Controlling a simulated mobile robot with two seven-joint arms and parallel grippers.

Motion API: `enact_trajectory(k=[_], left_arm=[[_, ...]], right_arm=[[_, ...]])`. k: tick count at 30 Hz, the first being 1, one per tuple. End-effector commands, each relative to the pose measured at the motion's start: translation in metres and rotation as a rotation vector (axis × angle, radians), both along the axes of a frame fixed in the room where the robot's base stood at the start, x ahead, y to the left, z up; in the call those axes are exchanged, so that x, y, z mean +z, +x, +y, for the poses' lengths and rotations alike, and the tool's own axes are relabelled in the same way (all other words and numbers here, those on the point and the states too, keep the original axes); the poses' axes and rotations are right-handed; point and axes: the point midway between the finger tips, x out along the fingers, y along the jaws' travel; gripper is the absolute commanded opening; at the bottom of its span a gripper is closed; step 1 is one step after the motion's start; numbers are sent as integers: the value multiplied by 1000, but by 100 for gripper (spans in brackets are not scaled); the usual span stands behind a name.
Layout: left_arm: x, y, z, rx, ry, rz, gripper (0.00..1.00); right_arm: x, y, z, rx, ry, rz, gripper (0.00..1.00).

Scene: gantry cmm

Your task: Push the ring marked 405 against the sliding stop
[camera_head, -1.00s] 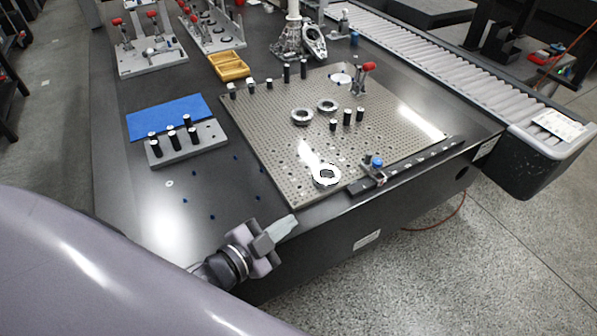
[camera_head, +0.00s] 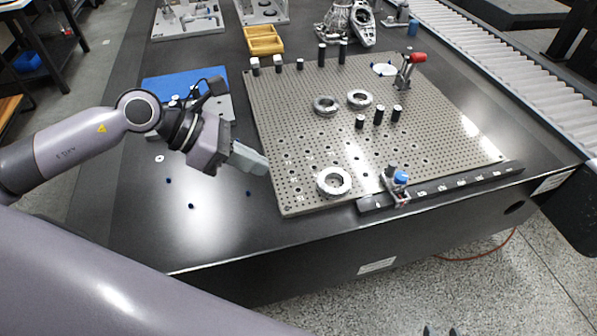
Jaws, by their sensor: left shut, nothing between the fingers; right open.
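Three metal rings lie on the perforated plate (camera_head: 290,130): a bright ring (camera_head: 334,181) near the front edge, and two darker rings, the left ring (camera_head: 325,106) and the right ring (camera_head: 360,99), further back. No marking is readable, so I cannot tell which is 405. The sliding stop (camera_head: 397,186), with a blue knob, sits on the dark rail (camera_head: 450,187) right of the front ring, with a gap between them. My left gripper (camera_head: 252,160) is shut and empty, left of the front ring. What looks like my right gripper (camera_head: 440,331) barely shows at the bottom edge, its tips apart.
Several black pins (camera_head: 379,114) stand on the plate behind the front ring. A red-handled clamp (camera_head: 404,70) stands at the back right. A blue mat (camera_head: 160,88) and pin block lie behind my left arm.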

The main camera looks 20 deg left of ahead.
Motion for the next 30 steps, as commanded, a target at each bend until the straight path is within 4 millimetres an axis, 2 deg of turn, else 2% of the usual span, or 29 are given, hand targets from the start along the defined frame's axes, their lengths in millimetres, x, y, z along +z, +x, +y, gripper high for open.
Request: enact_trajectory(k=[3, 8, 14, 26, 30], left_arm=[[-4, 4, 19, -20, 110, -42, 0], [-8, 7, 23, -27, 149, -55, 0], [-24, 14, 6, -28, 143, -53, 0], [-77, 38, -41, -27, 141, -52, 0], [-74, 47, -58, -26, 142, -55, 0]], right_arm=[[-4, 1, 1, 0, 3, 0, 43], [-4, 1, 1, 1, 4, 2, 43], [-3, 1, 3, -1, 8, 2, 43], [-3, 1, 3, -3, 10, 1, 43], [1, 1, 3, -3, 9, -1, 43]])
